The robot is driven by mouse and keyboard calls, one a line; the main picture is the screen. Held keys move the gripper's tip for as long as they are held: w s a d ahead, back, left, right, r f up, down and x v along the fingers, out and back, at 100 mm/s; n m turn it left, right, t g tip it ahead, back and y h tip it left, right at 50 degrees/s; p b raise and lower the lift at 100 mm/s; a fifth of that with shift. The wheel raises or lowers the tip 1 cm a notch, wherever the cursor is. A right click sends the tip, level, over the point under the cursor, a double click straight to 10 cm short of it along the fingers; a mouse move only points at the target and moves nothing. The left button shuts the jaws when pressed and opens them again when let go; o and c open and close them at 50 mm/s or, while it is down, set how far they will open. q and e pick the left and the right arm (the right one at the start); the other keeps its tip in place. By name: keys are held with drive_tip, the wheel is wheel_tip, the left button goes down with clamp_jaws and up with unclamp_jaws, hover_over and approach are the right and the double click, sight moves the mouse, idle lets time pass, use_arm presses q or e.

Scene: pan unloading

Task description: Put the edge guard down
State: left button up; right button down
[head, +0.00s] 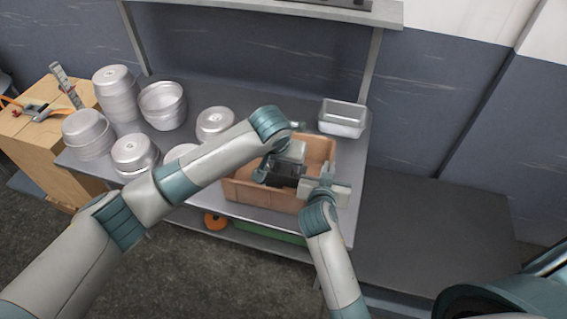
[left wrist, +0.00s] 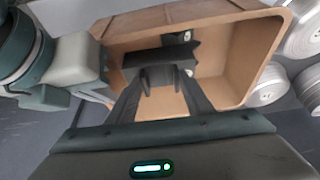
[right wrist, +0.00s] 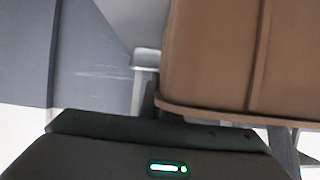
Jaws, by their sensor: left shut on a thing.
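The edge guard (left wrist: 160,58) appears to be the dark piece between the fingers of my left gripper (left wrist: 168,85). It is over the open inside of the brown crate (left wrist: 120,22); I cannot tell whether it touches the crate. In the head view my left gripper (head: 282,172) is over the crate (head: 262,195), and the guard is hard to tell from the dark fingers. My right gripper (head: 325,186) is at the crate's right side.
Several metal pans, some stacked (head: 116,95), stand on the grey table (head: 215,85) left of the crate. A rectangular metal tin (head: 343,120) stands behind it at right. A wooden cabinet (head: 30,130) is far left. The dark surface at right (head: 430,225) is clear.

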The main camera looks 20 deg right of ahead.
use_arm(q)
drive_tip(key=shift+f, duration=0.6)
use_arm(e)
drive_tip(key=shift+f, duration=0.1)
use_arm(q)
drive_tip(key=o, duration=1.1)
drive_tip(key=shift+r, duration=0.1)
drive_tip(key=shift+r, duration=0.6)
drive_tip(key=v, duration=1.2)
use_arm(e)
drive_tip(key=c, duration=1.9)
unclamp_jaws()
